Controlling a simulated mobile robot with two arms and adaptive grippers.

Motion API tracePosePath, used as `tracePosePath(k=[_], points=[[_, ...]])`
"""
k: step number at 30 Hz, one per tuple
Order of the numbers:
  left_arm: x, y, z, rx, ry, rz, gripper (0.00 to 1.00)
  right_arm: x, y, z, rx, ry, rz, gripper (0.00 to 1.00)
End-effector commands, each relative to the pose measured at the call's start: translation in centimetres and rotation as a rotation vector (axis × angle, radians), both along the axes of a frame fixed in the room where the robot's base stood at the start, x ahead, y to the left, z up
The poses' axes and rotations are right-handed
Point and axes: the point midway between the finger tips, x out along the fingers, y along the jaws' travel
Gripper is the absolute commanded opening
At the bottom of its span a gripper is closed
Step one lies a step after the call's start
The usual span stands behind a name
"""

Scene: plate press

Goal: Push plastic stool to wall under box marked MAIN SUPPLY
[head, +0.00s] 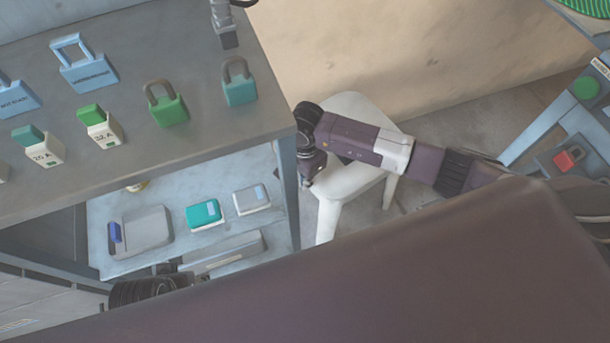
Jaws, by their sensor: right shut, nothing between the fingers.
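The white plastic stool (345,195) stands upright on the floor, just right of the workbench and in front of the beige wall (400,50). My right arm reaches in from the right across its seat and hides part of it. My right gripper (306,182) points down at the seat's left edge, close to the bench corner. It is shut and empty; I cannot tell whether it touches the stool. My left gripper is not in view. No box marked MAIN SUPPLY shows in this view.
The grey workbench (190,60) at left carries padlocks (168,105) and small labelled blocks. Its lower shelf (165,190) holds several boxes. Bare floor (480,125) lies between stool and frame.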

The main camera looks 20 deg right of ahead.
Motion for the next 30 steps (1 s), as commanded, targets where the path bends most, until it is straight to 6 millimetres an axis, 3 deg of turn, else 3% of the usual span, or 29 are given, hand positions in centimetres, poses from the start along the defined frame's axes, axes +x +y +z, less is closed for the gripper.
tracePosePath(k=[5,16,24,30], points=[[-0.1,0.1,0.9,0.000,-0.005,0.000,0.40,-0.1,0.1,-1.2,0.001,0.002,0.000,0.00],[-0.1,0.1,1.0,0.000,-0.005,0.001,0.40,0.0,-0.1,-1.2,0.001,0.000,0.000,0.00],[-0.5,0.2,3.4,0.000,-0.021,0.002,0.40,1.3,-3.1,-1.3,-0.005,-0.002,-0.002,0.00],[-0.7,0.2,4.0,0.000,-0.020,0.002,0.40,1.4,-3.5,-1.2,-0.002,-0.001,-0.001,0.00]])
